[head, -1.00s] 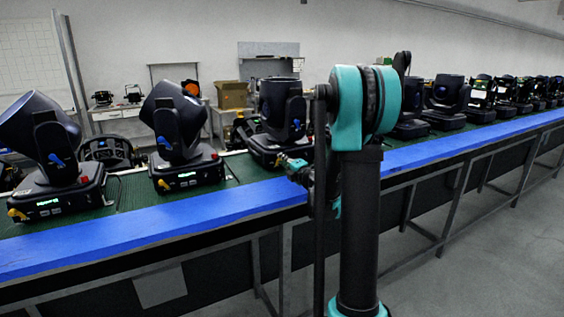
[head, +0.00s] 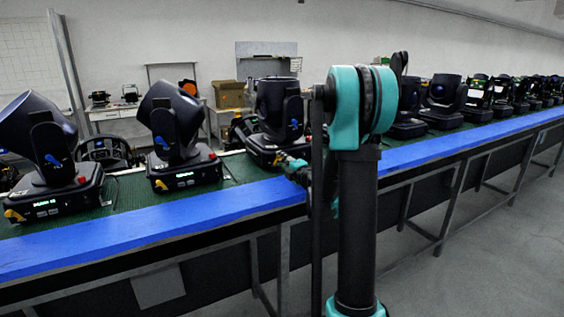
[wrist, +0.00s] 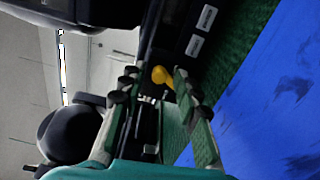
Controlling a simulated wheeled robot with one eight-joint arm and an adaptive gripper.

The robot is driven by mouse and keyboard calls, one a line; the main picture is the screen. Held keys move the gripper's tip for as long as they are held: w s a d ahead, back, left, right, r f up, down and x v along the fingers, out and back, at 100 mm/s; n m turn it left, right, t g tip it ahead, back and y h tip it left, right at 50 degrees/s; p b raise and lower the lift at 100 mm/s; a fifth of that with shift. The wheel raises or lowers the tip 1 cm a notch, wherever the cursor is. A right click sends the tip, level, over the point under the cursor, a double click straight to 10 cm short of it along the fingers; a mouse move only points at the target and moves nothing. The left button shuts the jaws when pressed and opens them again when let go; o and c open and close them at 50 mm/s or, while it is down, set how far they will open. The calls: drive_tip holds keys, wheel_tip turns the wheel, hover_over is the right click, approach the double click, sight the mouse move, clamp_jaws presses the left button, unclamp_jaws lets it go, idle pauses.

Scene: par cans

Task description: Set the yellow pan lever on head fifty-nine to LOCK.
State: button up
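A yellow pan lever (wrist: 162,76) shows in the wrist view at the base of a dark moving head. My gripper (wrist: 155,80) is open, with one finger on each side of the lever; I cannot tell whether either finger touches it. In the head view my gripper (head: 293,166) is at the front of the third moving head from the left (head: 278,115), partly hiding its base. No head's number is legible, so I cannot tell which is fifty-nine. The LOCK marking is not legible either.
More moving heads stand in a row on the green-topped bench, including two at left (head: 48,150) (head: 172,135) with yellow levers at their base corners. A blue strip (head: 150,222) runs along the bench's front edge. Grey floor (head: 480,260) is clear at right.

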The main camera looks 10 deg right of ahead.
drive_tip(key=v, duration=1.2)
drive_tip(key=shift+r, duration=0.1)
drive_tip(key=shift+d+r+m+h, duration=0.2)
drive_tip(key=shift+r+m+h, duration=0.1)
drive_tip(key=shift+m, duration=0.1)
drive_tip(key=d+r+m+h, duration=0.1)
drive_tip(key=m+h, duration=0.1)
drive_tip(key=s+d+r+m+t+h, duration=0.1)
drive_tip(key=d+m+h, duration=0.1)
drive_tip(key=m, duration=0.1)
drive_tip(key=s+d+r+m+h, duration=0.1)
drive_tip(key=m+h, duration=0.1)
drive_tip(key=m, duration=0.1)
drive_tip(key=shift+s+d+t, duration=0.25)
drive_tip(key=shift+d+t, duration=0.05)
drive_tip(key=shift+d, duration=0.1)
drive_tip(key=s+f+m+g+h, duration=0.2)
drive_tip(key=s+f+m+g, duration=0.95)
drive_tip(key=s+f, duration=0.55)
drive_tip(key=s+a+f+m+g+y, duration=0.2)
drive_tip(key=s+a+f, duration=0.4)
drive_tip(key=s, duration=0.5)
drive_tip(key=a+g+y, duration=0.1)
drive_tip(key=a, duration=0.1)
drive_tip(key=shift+a, duration=0.4)
